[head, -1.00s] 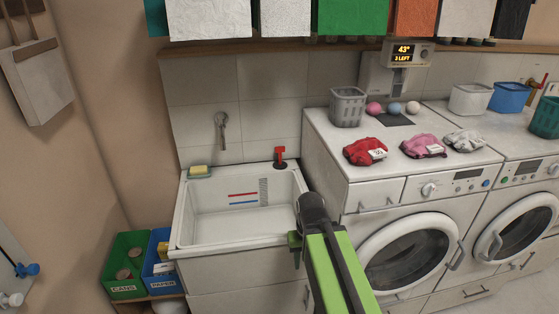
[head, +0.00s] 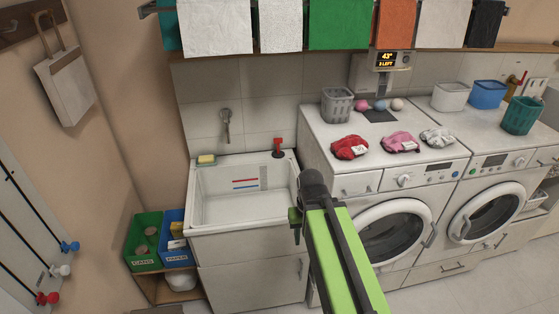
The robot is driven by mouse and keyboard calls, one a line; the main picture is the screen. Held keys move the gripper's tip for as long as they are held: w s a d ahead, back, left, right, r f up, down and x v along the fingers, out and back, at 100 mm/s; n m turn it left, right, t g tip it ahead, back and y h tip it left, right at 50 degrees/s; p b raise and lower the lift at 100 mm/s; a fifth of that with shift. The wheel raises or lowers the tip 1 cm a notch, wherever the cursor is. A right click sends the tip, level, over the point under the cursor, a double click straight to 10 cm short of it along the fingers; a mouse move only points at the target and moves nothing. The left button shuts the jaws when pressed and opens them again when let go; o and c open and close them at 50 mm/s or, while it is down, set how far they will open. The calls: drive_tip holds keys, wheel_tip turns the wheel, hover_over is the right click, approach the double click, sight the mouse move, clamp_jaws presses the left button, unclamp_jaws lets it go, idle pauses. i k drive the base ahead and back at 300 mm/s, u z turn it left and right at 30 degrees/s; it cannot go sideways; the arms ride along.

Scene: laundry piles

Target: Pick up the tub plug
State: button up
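A small red upright piece on a dark base (head: 278,148) stands on the back right rim of the white tub (head: 207,228). It looks like the tub plug, though it is too small to be sure. Nothing touches it. My green and black arm rises from the bottom of the head view, its dark rounded joint in front of the tub's right edge. My gripper's fingers do not show. The tub looks empty inside, with a red and a blue line on its back wall.
A grey tap (head: 227,125) is on the wall above. Two washers (head: 390,228) stand right, with cloth piles (head: 350,147), a grey basket (head: 337,105) and balls on top. Green (head: 146,241) and blue bins stand left.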

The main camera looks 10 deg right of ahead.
sight(278, 154)
drive_tip(key=u, duration=0.55)
drive_tip(key=i, duration=1.55)
drive_tip(key=z, duration=0.45)
